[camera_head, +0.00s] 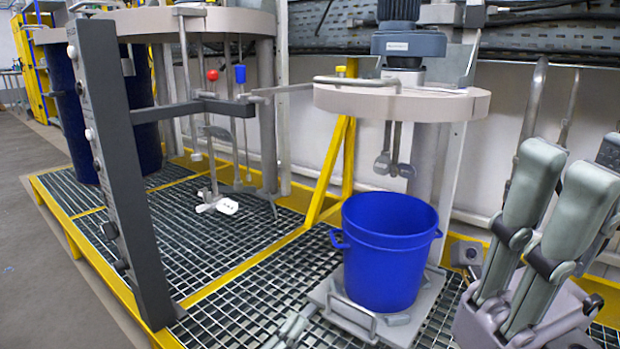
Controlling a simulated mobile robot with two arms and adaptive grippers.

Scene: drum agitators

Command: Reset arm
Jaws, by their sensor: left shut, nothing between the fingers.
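A round beige lid (400,102) with a dark motor (408,45) is raised above this drum. Agitator paddles (395,165) hang from the lid over the drum's opening.
A dark upright post (118,165) stands at the left on a yellow-edged grating (225,260). A darker drum (70,105) stands behind. Grey floor (45,270) is clear at left.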

